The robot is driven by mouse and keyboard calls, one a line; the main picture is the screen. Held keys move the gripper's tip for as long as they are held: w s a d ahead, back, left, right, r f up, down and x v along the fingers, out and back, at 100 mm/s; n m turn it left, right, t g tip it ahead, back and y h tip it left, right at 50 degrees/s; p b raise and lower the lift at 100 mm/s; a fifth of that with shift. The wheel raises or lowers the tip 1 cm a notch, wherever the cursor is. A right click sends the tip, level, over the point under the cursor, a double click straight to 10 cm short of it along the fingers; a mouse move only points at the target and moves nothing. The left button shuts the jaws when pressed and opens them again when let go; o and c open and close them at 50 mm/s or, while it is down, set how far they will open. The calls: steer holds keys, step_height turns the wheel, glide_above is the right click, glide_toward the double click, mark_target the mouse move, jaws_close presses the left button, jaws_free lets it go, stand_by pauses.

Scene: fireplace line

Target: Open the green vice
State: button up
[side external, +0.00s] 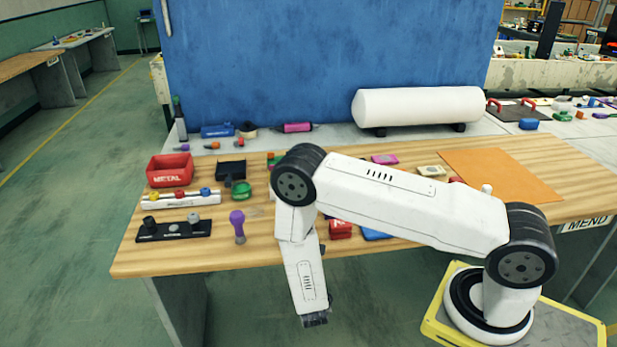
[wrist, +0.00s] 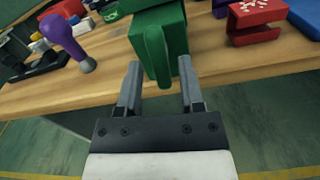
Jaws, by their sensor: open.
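The green vice (wrist: 153,22) stands at the front edge of the wooden workbench in the wrist view. Its upright green handle (wrist: 156,58) faces me and hangs over the bench edge. My gripper (wrist: 159,68) is open, with one finger on each side of the handle in the picture. I cannot tell whether the fingers reach around it in depth, and no contact shows. In the side view my gripper (side external: 315,320) points down in front of the bench, and my arm hides the vice there.
A purple-handled tool (wrist: 67,40) stands left of the vice, and a red block (wrist: 254,17) lies to its right. The wooden bench (side external: 262,250) also carries a red METAL bin (side external: 169,169) and an orange mat (side external: 500,173). The floor before the bench is clear.

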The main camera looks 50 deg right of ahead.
steer(key=shift+w+d, duration=0.25)
steer(key=shift+d, duration=0.05)
jaws_close()
steer(key=shift+n, duration=0.3)
stand_by(1.4)
jaws_free()
steer(key=shift+a, duration=0.1)
